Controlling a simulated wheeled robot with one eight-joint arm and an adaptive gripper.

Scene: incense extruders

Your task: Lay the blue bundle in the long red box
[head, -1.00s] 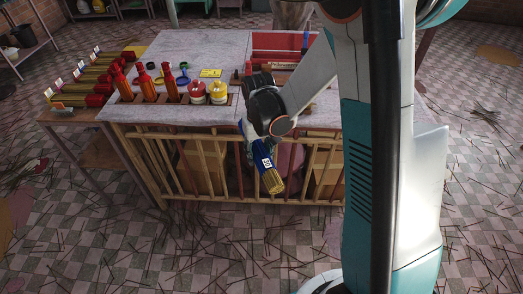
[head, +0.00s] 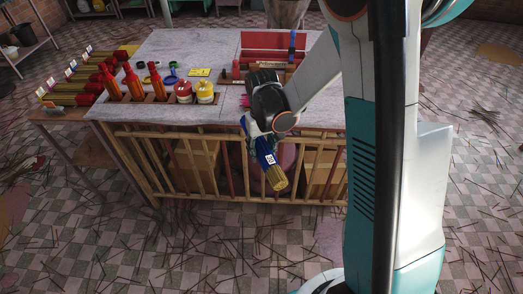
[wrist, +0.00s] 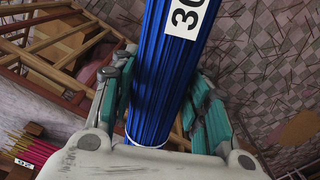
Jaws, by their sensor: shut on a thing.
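The blue bundle (head: 267,156) has a white label and pale tan stick ends pointing down toward the camera. It hangs tilted in front of the table's near side. My gripper (head: 254,128) is shut on it near its upper end. In the wrist view the blue bundle (wrist: 165,70) runs between the teal fingers of my gripper (wrist: 160,115), and its label reads "30". The long red box (head: 262,43) lies at the back right of the table, beyond my gripper. My arm hides part of that area, and a blue upright piece stands at the box's right.
The table (head: 190,48) has a slatted wooden front with boxes behind it. Orange bottles (head: 132,84), a red jar (head: 183,92) and a yellow jar (head: 204,92) stand along its front left. Bundles with red ends (head: 95,82) lie on a side table. Thin sticks litter the floor.

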